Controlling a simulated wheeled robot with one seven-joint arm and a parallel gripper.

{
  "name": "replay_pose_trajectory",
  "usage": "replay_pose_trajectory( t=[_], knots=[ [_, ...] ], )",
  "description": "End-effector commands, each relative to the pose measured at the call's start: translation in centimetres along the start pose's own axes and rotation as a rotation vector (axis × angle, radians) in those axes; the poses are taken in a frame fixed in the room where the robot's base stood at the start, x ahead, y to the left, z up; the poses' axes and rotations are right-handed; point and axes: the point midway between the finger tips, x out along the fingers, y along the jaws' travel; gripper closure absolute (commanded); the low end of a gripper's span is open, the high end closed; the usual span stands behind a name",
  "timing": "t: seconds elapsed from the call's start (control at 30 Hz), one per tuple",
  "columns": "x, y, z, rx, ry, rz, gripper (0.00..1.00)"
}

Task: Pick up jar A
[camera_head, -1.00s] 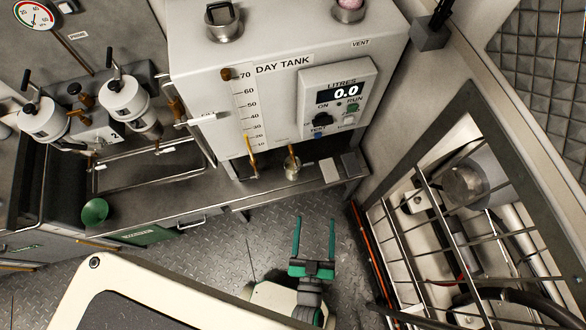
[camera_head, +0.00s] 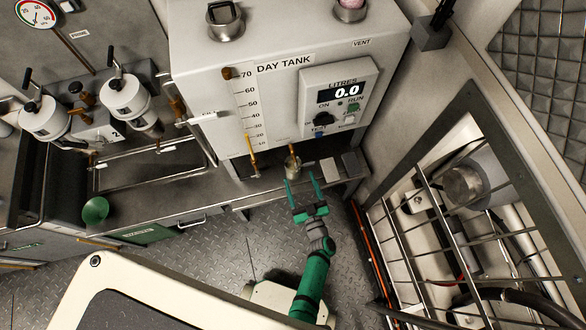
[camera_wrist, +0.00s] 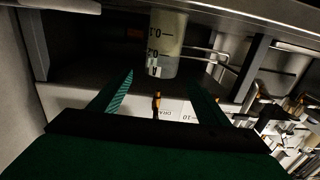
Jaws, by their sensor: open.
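Jar A (camera_wrist: 168,35) is a small clear jar with a graduated scale and a letter "A", seen in the wrist view between and beyond my open fingers. In the head view jar A (camera_head: 292,166) stands on the ledge below the day tank's brass tap (camera_head: 291,149). My gripper (camera_head: 302,178) is open and empty, its fingertips close to the front of the jar. In the wrist view my gripper (camera_wrist: 161,77) shows a finger on either side of the jar's line. Whether the fingertips overlap the jar cannot be told.
The white day tank (camera_head: 220,110) rises behind the jar, its display reading 0.0. A second brass valve (camera_head: 253,165) hangs to the jar's left. Small grey blocks (camera_head: 329,170) sit on the ledge to the right. A barred frame (camera_head: 460,220) stands at the right.

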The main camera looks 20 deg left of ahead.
Motion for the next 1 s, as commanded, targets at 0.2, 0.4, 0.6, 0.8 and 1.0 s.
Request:
replay_pose_trajectory(
  t=[0.2,0.4,0.6,0.8,1.0],
  knots=[
    [3.0,0.1,0.0,-0.001,0.001,0.003,0.30],
    [4.8,0.0,0.2,0.000,0.002,0.003,0.30],
    [7.5,-0.2,0.5,-0.001,0.000,0.002,0.30],
    [8.5,-0.2,0.6,0.000,-0.001,0.002,0.30],
    [8.4,-0.2,0.6,-0.001,-0.001,0.002,0.38]
  ],
)
